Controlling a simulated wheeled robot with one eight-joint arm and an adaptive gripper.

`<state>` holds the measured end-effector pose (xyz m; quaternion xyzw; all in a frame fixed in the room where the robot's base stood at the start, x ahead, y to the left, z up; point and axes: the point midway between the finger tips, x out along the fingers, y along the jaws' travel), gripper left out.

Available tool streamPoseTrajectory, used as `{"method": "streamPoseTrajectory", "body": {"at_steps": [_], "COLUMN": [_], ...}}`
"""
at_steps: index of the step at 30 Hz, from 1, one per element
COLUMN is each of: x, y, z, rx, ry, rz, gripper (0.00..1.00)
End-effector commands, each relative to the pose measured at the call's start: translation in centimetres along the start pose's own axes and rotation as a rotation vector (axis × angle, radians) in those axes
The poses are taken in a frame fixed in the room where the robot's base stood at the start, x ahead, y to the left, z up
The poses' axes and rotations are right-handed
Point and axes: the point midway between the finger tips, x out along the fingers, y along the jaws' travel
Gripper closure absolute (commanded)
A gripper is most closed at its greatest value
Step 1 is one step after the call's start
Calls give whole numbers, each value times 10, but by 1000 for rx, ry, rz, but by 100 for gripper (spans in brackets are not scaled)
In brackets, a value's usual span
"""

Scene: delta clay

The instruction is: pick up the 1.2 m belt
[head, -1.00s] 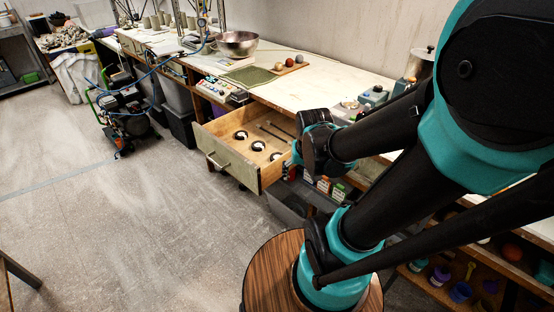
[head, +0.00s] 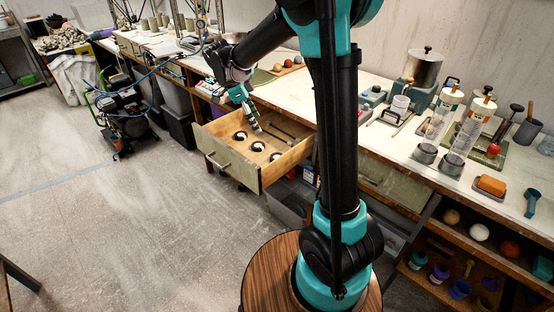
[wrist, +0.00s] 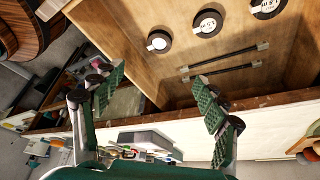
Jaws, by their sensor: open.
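Three dark round coils with white labels lie in a row in the open wooden drawer (head: 224,160). In the head view they are the rear-left coil (head: 240,136), the middle coil (head: 258,147) and the front-right coil (head: 275,156). The wrist view shows the same row as a near coil (wrist: 158,41), a middle one (wrist: 208,23) and a far one (wrist: 268,6) cut by the top edge. The label writing is too small to read surely, so I cannot tell which is the 1.2 m belt. My gripper (head: 252,118), also in the wrist view (wrist: 160,96), is open and empty above the drawer's back part.
Two thin dark rods (wrist: 225,64) lie in the drawer beside the coils.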

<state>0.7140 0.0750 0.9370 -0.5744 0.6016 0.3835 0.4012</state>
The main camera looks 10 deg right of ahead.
Motion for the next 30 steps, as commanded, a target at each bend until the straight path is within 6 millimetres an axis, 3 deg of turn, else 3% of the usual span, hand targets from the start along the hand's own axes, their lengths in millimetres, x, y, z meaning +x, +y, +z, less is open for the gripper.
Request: {"method": "streamPoseTrajectory", "body": {"at_steps": [15, 26, 30], "x": [96, 126, 146], "y": [0, 0, 1], "z": [-1, -1, -1], "rx": [2, 1, 1], "ry": [0, -1, -1], "rz": [0, 0, -1], "gripper": [27, 27, 27]}}
